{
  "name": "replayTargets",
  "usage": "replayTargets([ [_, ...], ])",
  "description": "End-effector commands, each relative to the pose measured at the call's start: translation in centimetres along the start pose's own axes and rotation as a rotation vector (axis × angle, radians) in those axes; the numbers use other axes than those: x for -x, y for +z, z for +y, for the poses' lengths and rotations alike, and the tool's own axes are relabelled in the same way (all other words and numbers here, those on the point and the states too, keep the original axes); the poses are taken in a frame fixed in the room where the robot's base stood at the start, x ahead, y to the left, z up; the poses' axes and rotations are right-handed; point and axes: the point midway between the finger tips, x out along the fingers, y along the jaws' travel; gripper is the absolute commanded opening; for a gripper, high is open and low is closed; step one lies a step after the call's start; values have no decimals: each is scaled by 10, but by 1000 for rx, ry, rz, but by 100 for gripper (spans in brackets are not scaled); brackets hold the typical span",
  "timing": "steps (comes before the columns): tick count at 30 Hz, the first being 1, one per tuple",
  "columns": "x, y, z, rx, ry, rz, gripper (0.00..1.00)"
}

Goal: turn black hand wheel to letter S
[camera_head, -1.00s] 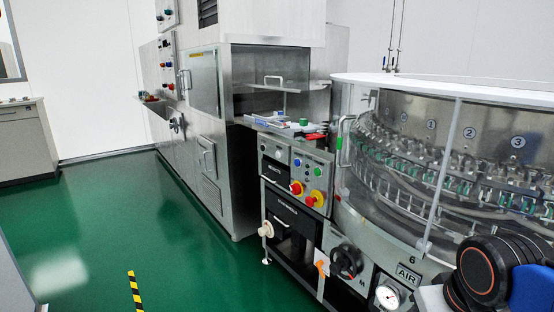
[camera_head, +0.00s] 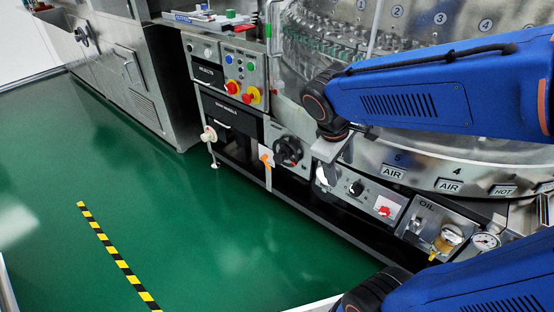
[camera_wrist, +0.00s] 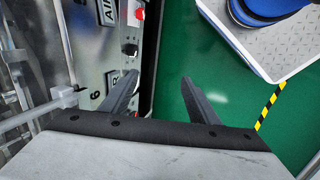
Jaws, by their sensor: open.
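The black hand wheel (camera_head: 288,151) is on the machine's lower front panel in the head view. A letter S beside it cannot be made out. My gripper (camera_head: 334,150) is just right of the wheel in the head view, apart from it in the picture, and its fingers are partly hard to tell from the panel. In the wrist view my gripper (camera_wrist: 158,78) is open, with nothing between its fingers. Its left finger overlaps the steel panel and the right one is over green floor. I cannot make out the hand wheel in the wrist view.
An orange-handled valve (camera_head: 266,158) is left of the wheel. A small black knob (camera_head: 356,188) and a red switch (camera_head: 384,210) are to the right. Green floor (camera_head: 190,220) lies open in front.

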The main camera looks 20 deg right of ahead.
Motion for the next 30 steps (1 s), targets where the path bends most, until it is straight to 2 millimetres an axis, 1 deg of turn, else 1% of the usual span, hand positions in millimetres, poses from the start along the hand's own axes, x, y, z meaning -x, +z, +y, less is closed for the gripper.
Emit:
replayTargets([
  [1, -5, -10, 2, 53, 15, -28, 55],
  [5, -15, -33, 8, 191, 63, -93, 55],
  [9, -25, -60, 12, 341, 118, -162, 55],
  [17, -47, -118, 12, 620, 225, -285, 55],
  [23, -64, -167, 3, 835, 313, -376, 55],
  [30, -88, -229, -20, 1091, 429, -481, 55],
])
